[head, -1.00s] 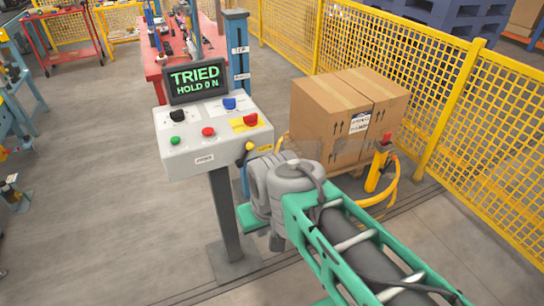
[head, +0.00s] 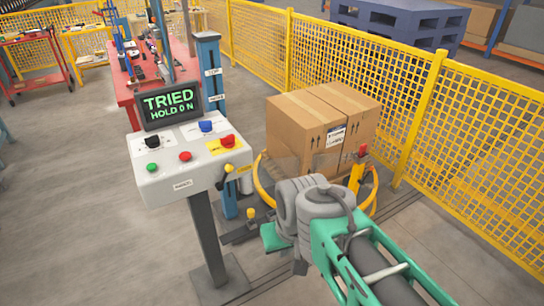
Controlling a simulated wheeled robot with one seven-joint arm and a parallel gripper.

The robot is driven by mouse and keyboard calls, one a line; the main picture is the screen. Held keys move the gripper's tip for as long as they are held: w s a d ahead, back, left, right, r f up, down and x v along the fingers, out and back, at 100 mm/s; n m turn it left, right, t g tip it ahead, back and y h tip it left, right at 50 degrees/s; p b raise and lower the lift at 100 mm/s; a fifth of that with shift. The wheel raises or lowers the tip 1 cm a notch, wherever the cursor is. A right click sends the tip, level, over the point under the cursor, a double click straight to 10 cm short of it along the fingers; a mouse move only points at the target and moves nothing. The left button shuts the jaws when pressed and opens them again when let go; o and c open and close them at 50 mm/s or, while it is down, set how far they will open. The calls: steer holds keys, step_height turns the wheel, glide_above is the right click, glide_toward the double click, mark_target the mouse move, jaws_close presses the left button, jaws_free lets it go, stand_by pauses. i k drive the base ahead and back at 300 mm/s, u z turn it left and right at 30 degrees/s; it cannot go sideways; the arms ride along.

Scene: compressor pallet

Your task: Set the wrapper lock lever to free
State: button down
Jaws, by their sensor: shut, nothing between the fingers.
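A second yellow knob (head: 250,213) stands lower, above a dark bar near the foot of the blue post. I cannot read which of the two is the wrapper lock lever. My arm reaches in from the lower right, and its grey wrist is right of the lower knob, with a green part close to it.
The console (head: 188,180) carries several coloured knobs and buttons; its screen (head: 172,106) reads "TRIED HOLD 0 N". A blue post (head: 208,90) stands behind it. Taped cartons (head: 310,130) sit inside a yellow hoop. Yellow mesh fence (head: 480,130) closes off the right. Floor is clear at left.

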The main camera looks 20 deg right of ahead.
mark_target(229, 168)
steer(key=z, duration=0.1)
steer(key=i, duration=0.65)
steer(key=u, duration=1.1)
steer(key=i, duration=0.5)
